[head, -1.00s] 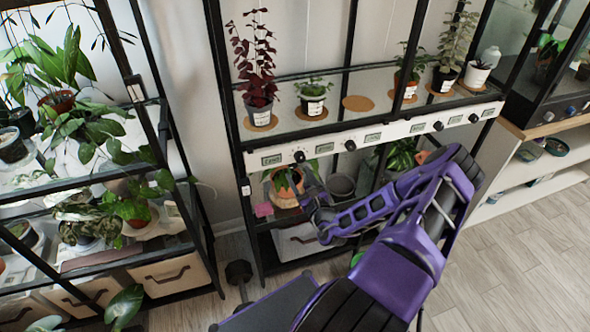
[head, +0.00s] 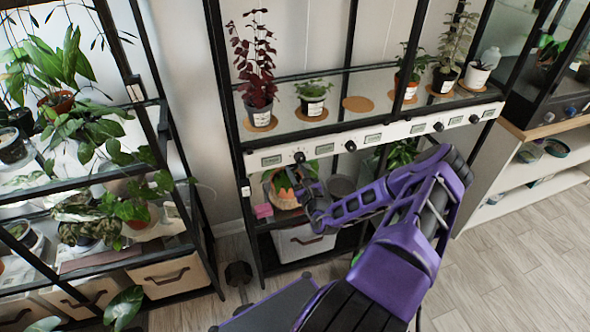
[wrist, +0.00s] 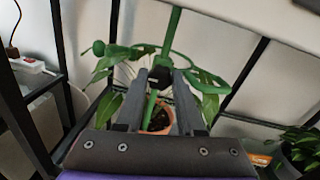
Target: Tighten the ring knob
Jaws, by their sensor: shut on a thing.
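In the wrist view my gripper (wrist: 172,80) is shut on a small black knob (wrist: 158,73). The knob sits where a green support ring (wrist: 208,78) meets its upright green stake (wrist: 175,18). The ring slants down to the right in the picture, and leaves hang around it. The stake rises from a terracotta pot (wrist: 158,117) below, partly hidden by my fingers. In the head view my gripper (head: 304,186) is at the potted plant (head: 283,186) on the lower shelf. The knob itself is too small to tell there.
Above my gripper runs a white control strip (head: 329,147) with several black knobs and displays. A grey pot (head: 342,186) stands right of the plant, a pink block (head: 263,211) in front. A black rack post (head: 229,130) stands at the left. The floor (head: 500,265) at the right is clear.

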